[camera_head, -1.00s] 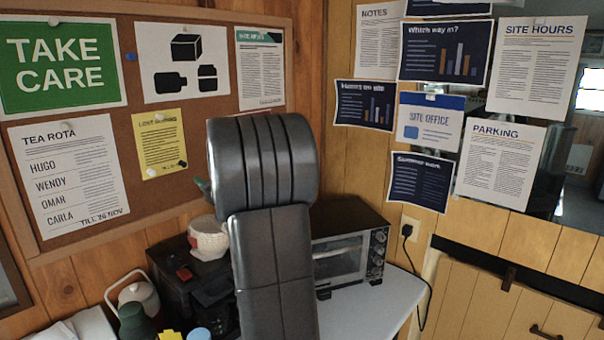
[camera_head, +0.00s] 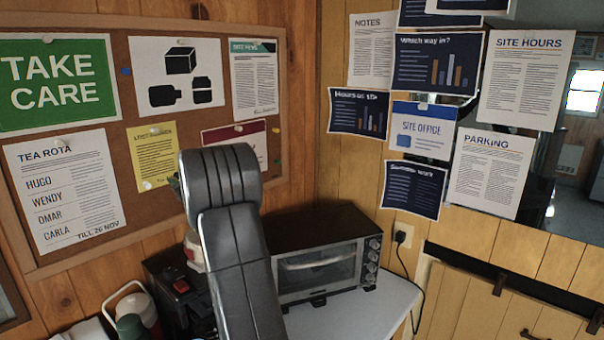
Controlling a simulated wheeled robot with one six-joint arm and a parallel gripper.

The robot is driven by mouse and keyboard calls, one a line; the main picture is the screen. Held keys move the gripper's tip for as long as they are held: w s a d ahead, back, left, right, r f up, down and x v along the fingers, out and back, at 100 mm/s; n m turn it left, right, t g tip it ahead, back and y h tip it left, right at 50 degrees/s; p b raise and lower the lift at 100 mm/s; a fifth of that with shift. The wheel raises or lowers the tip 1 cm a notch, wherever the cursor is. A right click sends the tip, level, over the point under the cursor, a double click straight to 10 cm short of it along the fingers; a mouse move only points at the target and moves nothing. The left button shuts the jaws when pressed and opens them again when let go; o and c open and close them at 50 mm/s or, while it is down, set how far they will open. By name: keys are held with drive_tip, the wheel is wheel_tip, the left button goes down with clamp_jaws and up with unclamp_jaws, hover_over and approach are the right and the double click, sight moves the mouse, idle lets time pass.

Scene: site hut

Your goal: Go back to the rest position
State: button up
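My arm rises from the bottom of the head view in front of the worktop and the corner. Its end and my gripper do not show, so I cannot see whether the gripper holds anything.
A toaster oven (camera_head: 318,262) stands on the white worktop (camera_head: 362,312) behind my arm. A black machine with a red switch (camera_head: 181,286) is to the left, with a white-handled pot (camera_head: 133,303) beside it. A notice board (camera_head: 120,28) and wall papers are behind. A wooden cupboard (camera_head: 470,312) is at right.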

drive_tip(key=shift+d, duration=0.1)
idle(0.3)
drive_tip(key=b+v, duration=0.4)
drive_tip(key=v, duration=1)
drive_tip(key=p+x, duration=0.3)
drive_tip(key=x, duration=0.9)
